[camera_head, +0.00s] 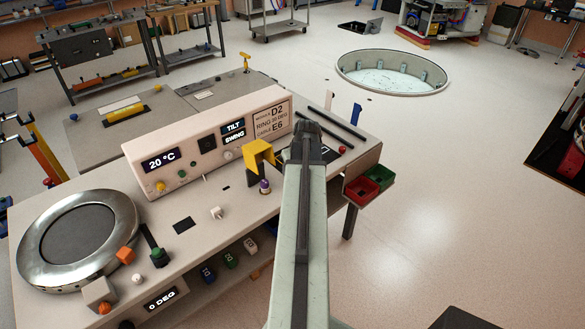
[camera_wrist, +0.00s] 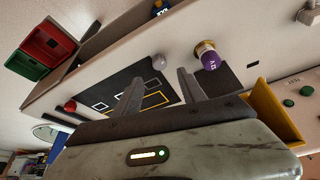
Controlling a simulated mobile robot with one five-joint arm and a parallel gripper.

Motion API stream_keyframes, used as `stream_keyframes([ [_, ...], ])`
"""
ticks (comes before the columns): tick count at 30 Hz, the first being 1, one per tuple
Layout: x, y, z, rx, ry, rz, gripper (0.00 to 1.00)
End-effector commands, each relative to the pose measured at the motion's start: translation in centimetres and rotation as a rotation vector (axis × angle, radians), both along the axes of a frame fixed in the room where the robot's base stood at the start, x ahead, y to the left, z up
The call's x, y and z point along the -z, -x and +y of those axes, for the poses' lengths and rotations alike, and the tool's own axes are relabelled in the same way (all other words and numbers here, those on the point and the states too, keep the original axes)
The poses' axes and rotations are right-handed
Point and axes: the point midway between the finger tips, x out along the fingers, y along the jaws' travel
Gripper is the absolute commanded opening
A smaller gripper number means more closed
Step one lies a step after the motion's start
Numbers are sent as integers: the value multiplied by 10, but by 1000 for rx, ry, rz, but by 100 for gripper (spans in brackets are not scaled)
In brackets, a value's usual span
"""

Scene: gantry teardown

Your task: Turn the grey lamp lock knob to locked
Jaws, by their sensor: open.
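A small round grey knob (camera_wrist: 159,62) shows in the wrist view on the pale bench top, beside a dark mat; no lettering or lock position can be read on it. My gripper (camera_wrist: 160,76) is open and empty, with its two fingers apart and the knob appearing just beyond the gap between their tips. I cannot tell the height between them. In the head view my gripper (camera_head: 308,130) is over the bench's right part, and my arm hides the spot where this knob would be. Another pale grey knob (camera_head: 228,155) sits on the console face.
A purple-capped brass piece (camera_wrist: 208,57) stands close to the right finger. A yellow bracket (camera_head: 259,153) rises left of my arm. A red knob (camera_head: 342,149) and red and green bins (camera_head: 362,191) lie to the right. The console (camera_head: 200,125) stands behind. Floor right of the bench is open.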

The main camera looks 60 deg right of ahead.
Motion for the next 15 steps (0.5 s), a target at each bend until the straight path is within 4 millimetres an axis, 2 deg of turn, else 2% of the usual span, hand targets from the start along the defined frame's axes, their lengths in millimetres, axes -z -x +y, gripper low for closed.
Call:
stream_keyframes([
  [4,1,0,2,-71,12,17,48],
  [7,3,-9,5,-284,17,38,48],
  [11,3,-10,-5,-526,10,20,48],
  [13,1,-3,-18,-542,0,-2,48],
  [15,1,5,-19,-525,0,-3,48],
])
